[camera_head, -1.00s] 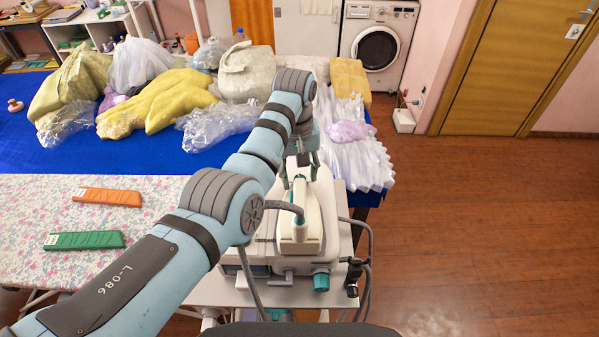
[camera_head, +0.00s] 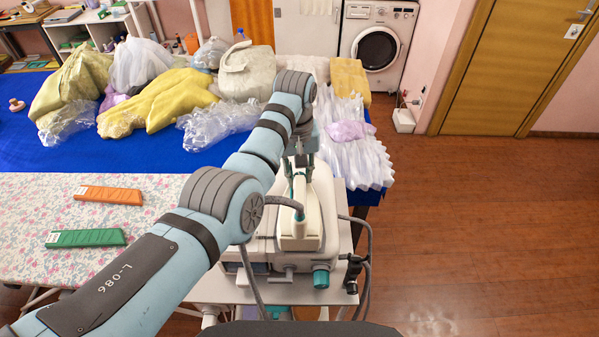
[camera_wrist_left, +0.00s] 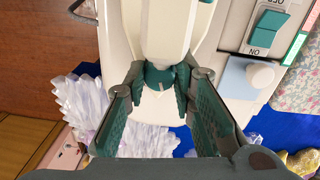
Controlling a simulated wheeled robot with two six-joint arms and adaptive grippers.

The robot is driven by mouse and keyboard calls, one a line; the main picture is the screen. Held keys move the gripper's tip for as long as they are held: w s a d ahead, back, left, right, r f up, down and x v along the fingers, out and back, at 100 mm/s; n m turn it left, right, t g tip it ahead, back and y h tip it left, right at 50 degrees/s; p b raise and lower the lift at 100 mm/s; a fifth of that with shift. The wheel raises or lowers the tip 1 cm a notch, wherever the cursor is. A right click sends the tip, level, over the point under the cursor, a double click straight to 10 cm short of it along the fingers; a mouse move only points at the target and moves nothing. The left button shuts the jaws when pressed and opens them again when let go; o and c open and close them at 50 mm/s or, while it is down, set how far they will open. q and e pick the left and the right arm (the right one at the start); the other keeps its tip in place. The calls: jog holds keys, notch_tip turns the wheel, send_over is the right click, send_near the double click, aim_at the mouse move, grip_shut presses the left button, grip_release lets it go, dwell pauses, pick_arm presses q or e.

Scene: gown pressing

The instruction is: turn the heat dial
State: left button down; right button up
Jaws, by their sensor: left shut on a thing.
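A cream-and-white iron (camera_head: 299,228) with teal parts rests on top of the white steam station (camera_head: 264,250). In the left wrist view, a teal dial (camera_wrist_left: 158,79) with a small white mark sits at the end of the iron's pale body (camera_wrist_left: 150,25). My left gripper (camera_wrist_left: 161,84) has its fingertips on both sides of this dial and is shut on it. In the head view, the left gripper (camera_head: 300,168) points down at the far end of the iron, and the dial is mostly hidden there. My right gripper is not in view.
A teal knob (camera_head: 321,277) is on the station's front. The wrist view shows a teal rocker switch (camera_wrist_left: 268,28) and a white knob (camera_wrist_left: 262,75). Bagged garments (camera_head: 155,105) and white pleated fabric (camera_head: 350,150) lie beyond. Hoses (camera_head: 366,255) hang at the right.

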pick_arm(q)
jog(key=m, duration=0.4)
jog(key=shift+m, duration=2.1)
jog(key=c, duration=1.3)
grip_release()
jog(key=shift+w, duration=0.1)
jog(key=shift+c, duration=0.2)
notch_tip(320, 180, up, 12)
jog(key=shift+a, duration=0.15)
jog(key=shift+w, duration=0.1)
